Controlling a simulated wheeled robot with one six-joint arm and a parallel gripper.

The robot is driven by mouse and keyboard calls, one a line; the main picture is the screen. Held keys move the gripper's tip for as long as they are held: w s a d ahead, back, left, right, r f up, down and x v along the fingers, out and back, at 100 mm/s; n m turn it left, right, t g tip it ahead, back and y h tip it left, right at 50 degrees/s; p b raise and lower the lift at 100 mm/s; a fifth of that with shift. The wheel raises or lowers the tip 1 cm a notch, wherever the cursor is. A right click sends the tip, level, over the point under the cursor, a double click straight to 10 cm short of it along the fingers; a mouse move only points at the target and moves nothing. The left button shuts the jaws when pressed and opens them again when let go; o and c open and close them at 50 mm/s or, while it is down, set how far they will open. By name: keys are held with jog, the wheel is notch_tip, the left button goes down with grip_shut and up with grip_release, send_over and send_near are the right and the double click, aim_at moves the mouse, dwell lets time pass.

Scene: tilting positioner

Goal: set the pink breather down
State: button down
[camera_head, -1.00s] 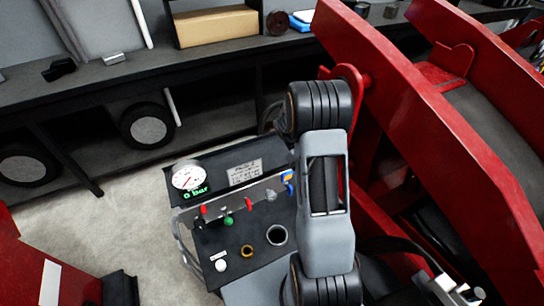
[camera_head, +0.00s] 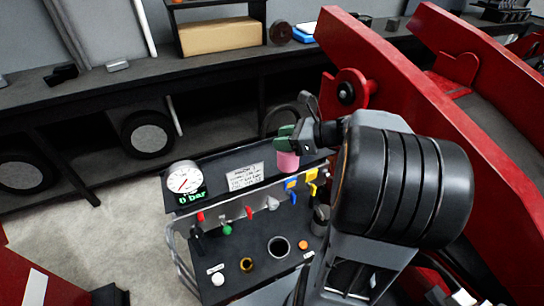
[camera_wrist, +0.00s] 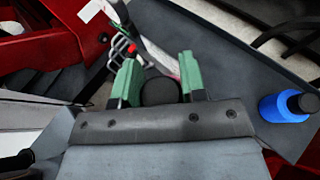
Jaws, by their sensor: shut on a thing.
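The pink breather (camera_head: 287,161) is a small pink cylinder hanging below my gripper (camera_head: 286,140), above the back part of the dark control panel near its label plate. The green jaws are shut on its upper part. In the wrist view my gripper (camera_wrist: 157,82) has a green finger on each side of a dark round shape (camera_wrist: 160,91). I cannot tell whether that shape is the top of the breather. Whether the breather touches the panel behind it is also unclear.
Yellow and blue handles (camera_head: 302,181) sit just below the breather. Red machine arms (camera_head: 385,65) rise at right.

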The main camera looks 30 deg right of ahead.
jog(key=w+f+p, duration=0.2)
jog(key=w+f, duration=1)
jog(key=w, duration=0.2)
jog(key=shift+d+f, duration=0.25)
jog(key=shift+d, duration=0.05)
jog(key=c, duration=0.7)
grip_release()
jog(key=shift+s, duration=0.1)
